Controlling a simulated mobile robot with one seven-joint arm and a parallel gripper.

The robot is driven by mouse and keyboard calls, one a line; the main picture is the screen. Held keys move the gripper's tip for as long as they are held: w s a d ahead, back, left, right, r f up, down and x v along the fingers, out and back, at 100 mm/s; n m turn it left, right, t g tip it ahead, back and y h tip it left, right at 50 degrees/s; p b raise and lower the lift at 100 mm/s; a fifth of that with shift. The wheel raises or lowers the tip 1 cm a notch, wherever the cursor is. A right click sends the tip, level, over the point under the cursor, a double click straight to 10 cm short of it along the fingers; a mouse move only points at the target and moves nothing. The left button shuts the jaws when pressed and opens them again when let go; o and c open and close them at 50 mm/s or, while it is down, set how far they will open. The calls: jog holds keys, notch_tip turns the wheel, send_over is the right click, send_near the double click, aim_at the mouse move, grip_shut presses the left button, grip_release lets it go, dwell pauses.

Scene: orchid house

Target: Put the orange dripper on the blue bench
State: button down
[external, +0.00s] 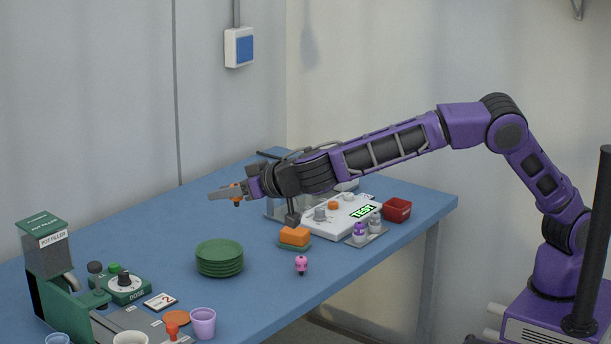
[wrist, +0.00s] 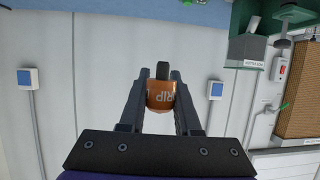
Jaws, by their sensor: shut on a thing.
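The orange dripper (wrist: 160,98) is a small orange cylinder with a black top and partly visible lettering. In the wrist view it sits between the two fingers of my gripper (wrist: 160,88), which is shut on it. In the external view my gripper (external: 224,195) reaches left and holds the orange dripper (external: 237,203) in the air. The blue bench (external: 155,245) spans the external view below it. The dripper is apart from the bench top, and the fingers hide part of it.
Green stacked plates (external: 219,262) stand on the bench below my gripper. A pot filler (external: 45,245) and cups stand left. Bare bench lies behind the plates.

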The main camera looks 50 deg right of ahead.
aim_at(232, 306)
notch_tip(232, 306, down, 24)
jog(key=shift+w+r+b, duration=0.1)
jog(key=shift+b, duration=0.2)
jog(key=shift+d+f, duration=0.1)
jog(key=shift+f, duration=0.1)
jog(key=c, duration=0.6)
grip_release()
jog(key=shift+r, duration=0.25)
jog(key=v, duration=1.2)
